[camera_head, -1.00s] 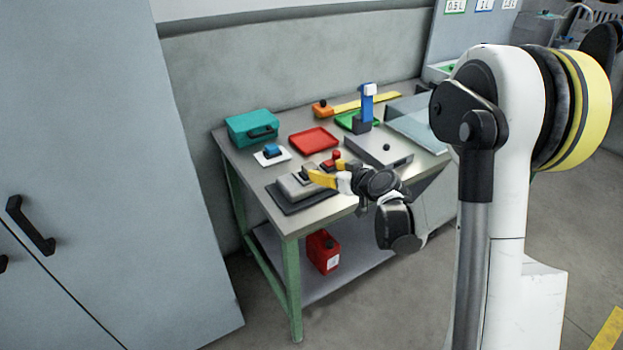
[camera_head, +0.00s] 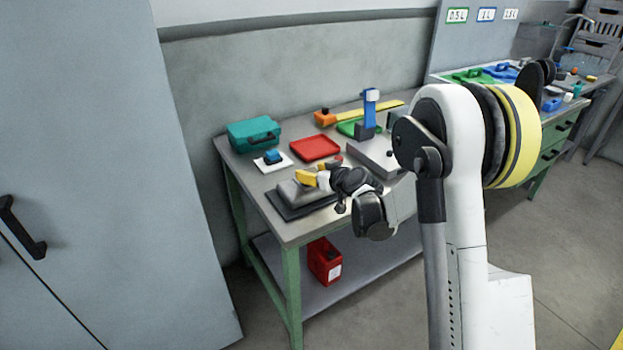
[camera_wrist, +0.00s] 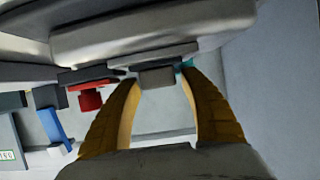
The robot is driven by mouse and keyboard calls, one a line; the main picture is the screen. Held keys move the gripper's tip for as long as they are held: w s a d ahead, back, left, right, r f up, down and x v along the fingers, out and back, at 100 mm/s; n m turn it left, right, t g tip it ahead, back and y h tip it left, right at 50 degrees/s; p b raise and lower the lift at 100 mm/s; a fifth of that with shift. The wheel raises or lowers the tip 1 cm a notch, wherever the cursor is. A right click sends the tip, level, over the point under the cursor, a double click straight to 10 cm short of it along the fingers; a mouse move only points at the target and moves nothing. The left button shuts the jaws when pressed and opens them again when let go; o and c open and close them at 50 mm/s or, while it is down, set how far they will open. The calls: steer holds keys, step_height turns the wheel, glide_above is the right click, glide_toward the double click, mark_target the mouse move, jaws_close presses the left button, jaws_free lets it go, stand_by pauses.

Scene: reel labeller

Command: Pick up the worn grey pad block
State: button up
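The worn grey pad block (camera_wrist: 157,78) shows in the wrist view between the tips of my yellow fingers, against the underside edge of a larger grey body in this upside-down-looking view. My gripper (camera_wrist: 160,76) is open, with a finger on each side of the block; I cannot tell whether either touches it. In the head view my gripper (camera_head: 307,177) is over the grey machine (camera_head: 290,194) at the table's front left. There the block is mostly hidden by my fingers and wrist.
On the table (camera_head: 262,222) are a teal case (camera_head: 253,134), a blue block on a white plate (camera_head: 272,162), a red tray (camera_head: 315,147) and a blue upright tool (camera_head: 369,110). A tall grey cabinet (camera_head: 110,160) is at left.

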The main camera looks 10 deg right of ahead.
steer(key=c, duration=0.9)
